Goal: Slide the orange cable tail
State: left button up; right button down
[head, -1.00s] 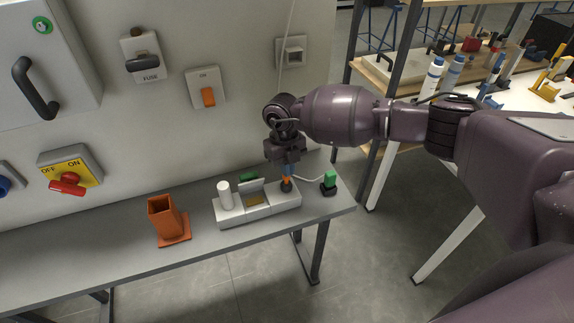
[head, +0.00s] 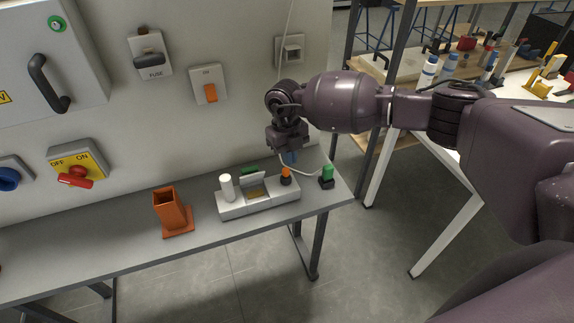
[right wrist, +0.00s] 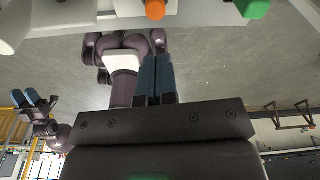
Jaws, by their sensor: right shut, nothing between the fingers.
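The orange cable tail (head: 286,173) stands as a short orange piece in a dark round base at the right end of the white fixture (head: 235,210) on the bench. It also shows at the top edge of the right wrist view (right wrist: 155,9). My right gripper (head: 290,158) is just above and behind it, apart from it. Its blue fingers (right wrist: 155,78) are together and hold nothing. My left gripper (right wrist: 35,100) shows small at the left of the right wrist view, with its blue fingers spread; it is out of the head view.
A green plug (head: 327,172) in a black base stands right of the fixture, with a white cable behind. A white cylinder (head: 227,187) stands on the fixture's left end. An orange square holder (head: 171,210) is further left. The panel wall (head: 210,130) rises behind the bench.

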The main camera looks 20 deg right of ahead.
notch_tip(320, 180, up, 9)
jog(key=w+b, duration=0.1)
jog(key=w, duration=0.1)
